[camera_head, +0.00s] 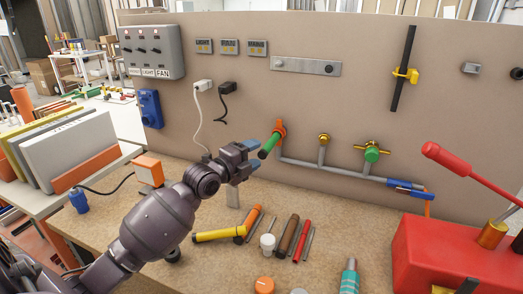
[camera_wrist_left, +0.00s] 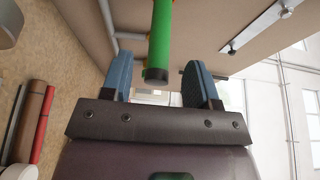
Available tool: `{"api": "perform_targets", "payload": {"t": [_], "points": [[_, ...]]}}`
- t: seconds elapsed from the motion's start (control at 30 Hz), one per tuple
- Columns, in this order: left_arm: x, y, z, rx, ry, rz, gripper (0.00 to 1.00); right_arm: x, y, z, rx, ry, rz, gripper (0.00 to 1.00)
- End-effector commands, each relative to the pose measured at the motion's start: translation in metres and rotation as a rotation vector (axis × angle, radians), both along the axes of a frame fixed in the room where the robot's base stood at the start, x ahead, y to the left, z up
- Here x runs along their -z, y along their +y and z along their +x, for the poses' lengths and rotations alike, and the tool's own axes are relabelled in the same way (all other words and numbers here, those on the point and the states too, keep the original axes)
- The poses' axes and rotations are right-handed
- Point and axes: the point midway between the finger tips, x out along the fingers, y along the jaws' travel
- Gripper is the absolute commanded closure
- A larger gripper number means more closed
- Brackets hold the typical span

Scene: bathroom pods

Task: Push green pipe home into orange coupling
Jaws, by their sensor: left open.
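The green pipe (camera_head: 269,146) is a short stub that slants up to the orange coupling (camera_head: 279,129) on the wall panel. Its upper end meets the coupling; I cannot tell how deep it sits. My left gripper (camera_head: 256,158) is open, with its blue fingertips close to the pipe's lower free end. In the left wrist view the green pipe (camera_wrist_left: 160,42) comes down from the top, its dark end just ahead of the gap between the open fingers (camera_wrist_left: 162,82). The pipe does not appear gripped. My right gripper is not in view.
Grey pipework (camera_head: 330,172) runs along the panel (camera_head: 330,100) to the right. A red toolbox (camera_head: 445,255) stands at the right.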

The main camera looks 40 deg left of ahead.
Motion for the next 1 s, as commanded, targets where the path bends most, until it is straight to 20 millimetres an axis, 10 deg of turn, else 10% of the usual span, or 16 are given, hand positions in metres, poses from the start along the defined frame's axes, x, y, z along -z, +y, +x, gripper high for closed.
{"api": "perform_targets", "payload": {"t": [0.4,1.0], "points": [[0.0,0.009,-0.057,0.001,0.0,0.001,0.45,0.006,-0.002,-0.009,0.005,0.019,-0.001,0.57],[0.0,0.01,-0.066,0.001,-0.001,0.0,0.45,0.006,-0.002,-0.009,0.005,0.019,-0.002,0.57]]}}
